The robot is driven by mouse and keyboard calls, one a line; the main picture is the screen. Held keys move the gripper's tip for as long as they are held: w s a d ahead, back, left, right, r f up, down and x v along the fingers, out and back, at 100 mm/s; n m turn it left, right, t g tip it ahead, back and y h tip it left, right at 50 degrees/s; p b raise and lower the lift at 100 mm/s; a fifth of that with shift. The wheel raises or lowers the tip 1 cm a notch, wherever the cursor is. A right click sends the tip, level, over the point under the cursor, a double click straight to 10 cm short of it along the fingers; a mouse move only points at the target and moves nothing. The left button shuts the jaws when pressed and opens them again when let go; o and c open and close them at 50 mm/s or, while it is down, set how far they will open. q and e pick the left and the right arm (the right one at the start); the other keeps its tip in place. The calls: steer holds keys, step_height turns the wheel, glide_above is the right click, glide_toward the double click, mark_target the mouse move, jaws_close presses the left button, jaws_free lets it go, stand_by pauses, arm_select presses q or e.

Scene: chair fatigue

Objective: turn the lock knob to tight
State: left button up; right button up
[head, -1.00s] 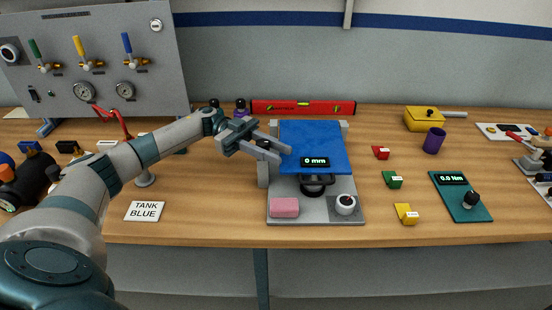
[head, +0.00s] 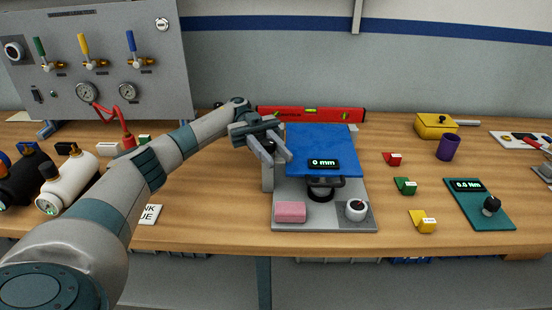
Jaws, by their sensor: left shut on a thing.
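My left gripper (head: 274,152) reaches in from the left to the left side of a grey test stand (head: 324,217). Its fingers point down and right beside the stand's left post, shut on a small dark part there that I take to be the lock knob. The fingers hide most of it, so I cannot read its setting. A blue plate (head: 322,145) lies across the stand, close to the fingertips. A black display (head: 323,163) at its front edge reads 0 mm. My right gripper is not in view.
A pink block (head: 290,212) and a white round dial or cup (head: 356,210) are at the stand's front. A red level (head: 311,114) lies behind. Red, green and yellow blocks (head: 422,221) and a teal torque pad (head: 480,204) are to the right.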

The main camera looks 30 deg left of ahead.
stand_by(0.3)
arm_select(q)
steer(key=o, duration=1.1)
steer(key=shift+d, duration=0.1)
steer(key=shift+c, duration=0.2)
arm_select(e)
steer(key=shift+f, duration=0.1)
arm_select(q)
steer(key=d+r+b, duration=0.2)
steer(key=d+r, duration=0.9)
steer(key=shift+d, duration=0.35)
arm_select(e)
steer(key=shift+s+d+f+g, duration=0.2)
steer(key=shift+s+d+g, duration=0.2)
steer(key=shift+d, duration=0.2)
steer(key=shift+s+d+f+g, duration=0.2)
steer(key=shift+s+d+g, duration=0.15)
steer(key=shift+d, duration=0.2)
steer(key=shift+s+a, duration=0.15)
